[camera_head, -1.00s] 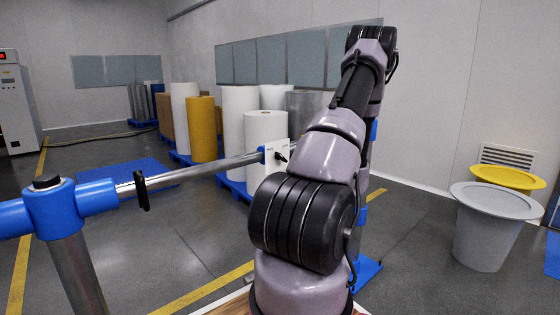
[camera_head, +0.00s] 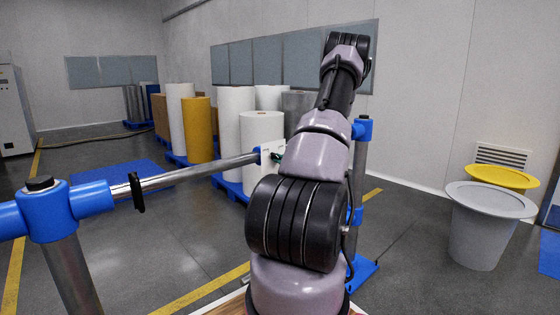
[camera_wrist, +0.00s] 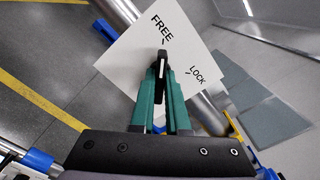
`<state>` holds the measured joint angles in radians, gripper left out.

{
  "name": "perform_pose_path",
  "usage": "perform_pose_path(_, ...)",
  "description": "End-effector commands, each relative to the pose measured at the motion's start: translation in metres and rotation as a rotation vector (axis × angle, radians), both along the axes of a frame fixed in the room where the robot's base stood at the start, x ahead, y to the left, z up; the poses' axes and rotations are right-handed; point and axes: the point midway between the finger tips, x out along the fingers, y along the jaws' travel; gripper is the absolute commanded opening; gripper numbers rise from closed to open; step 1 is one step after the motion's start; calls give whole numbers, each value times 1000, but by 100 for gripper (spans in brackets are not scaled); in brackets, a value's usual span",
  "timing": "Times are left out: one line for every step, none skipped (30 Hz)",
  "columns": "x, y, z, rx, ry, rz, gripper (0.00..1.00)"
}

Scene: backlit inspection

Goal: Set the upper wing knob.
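The wing knob (camera_wrist: 163,60) is black and sits on a white plate (camera_wrist: 125,80) printed FREE and LOCK. In the wrist view its wing points up toward FREE, with LOCK to the right. My gripper (camera_wrist: 163,76) has two green fingers set close together, one on each side of the wing's near end. I cannot tell whether they touch or press it. In the head view the plate (camera_head: 266,151) shows small at the end of a metal rail, and my arm hides part of it.
The metal rail (camera_head: 205,170) runs from a blue clamp joint (camera_head: 50,208) to a blue post fitting (camera_head: 363,127). White and yellow rolls (camera_head: 198,130) stand behind on blue pallets. A grey bin (camera_head: 480,235) stands at right. Floor is open between.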

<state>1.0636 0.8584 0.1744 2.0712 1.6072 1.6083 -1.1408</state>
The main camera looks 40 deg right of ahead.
Motion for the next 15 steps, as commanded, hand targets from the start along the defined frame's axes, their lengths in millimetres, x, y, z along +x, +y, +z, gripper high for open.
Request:
perform_pose_path(0,0,0,0,0,0,0)
perform_pose_path(0,0,0,0,0,0,0)
perform_pose_path(0,0,0,0,0,0,0)
perform_pose_path(0,0,0,0,0,0,0)
perform_pose_path(0,0,0,0,0,0,0)
perform_pose_path(0,0,0,1,1,1,0)
perform_pose_path(0,0,0,2,1,1,0)
perform_pose_path(0,0,0,4,1,1,0)
perform_pose_path(0,0,0,9,1,1,0)
perform_pose_path(0,0,0,14,2,1,0)
perform_pose_path(0,0,0,20,2,1,0)
perform_pose_path(0,0,0,29,3,1,0)
perform_pose_path(0,0,0,38,4,1,0)
perform_pose_path(0,0,0,50,5,1,0)
perform_pose_path(0,0,0,67,7,1,0)
